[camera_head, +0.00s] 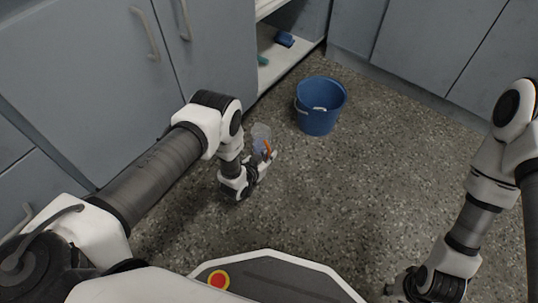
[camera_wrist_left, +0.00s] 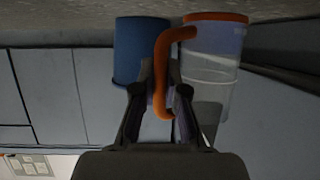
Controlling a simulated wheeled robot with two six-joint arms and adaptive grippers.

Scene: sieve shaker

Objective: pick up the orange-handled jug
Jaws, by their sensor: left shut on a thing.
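The clear jug (camera_head: 260,133) with an orange handle (camera_head: 268,149) is at the end of my left arm in the head view. My left gripper (camera_head: 266,162) is shut on the handle. In the left wrist view, the handle (camera_wrist_left: 161,70) runs between the two fingers of that gripper (camera_wrist_left: 158,95), and the see-through jug body (camera_wrist_left: 212,60) with its orange band is to the right. I cannot tell whether the jug touches the floor. My right gripper (camera_head: 397,287) is low at the right; its fingers are too unclear to read.
A blue bucket (camera_head: 319,112) stands on the speckled floor, beyond and right of the jug. Grey cabinets (camera_head: 80,70) line the left and back. An open white shelf (camera_head: 280,66) holds a blue item (camera_head: 284,39). Floor right of the bucket is clear.

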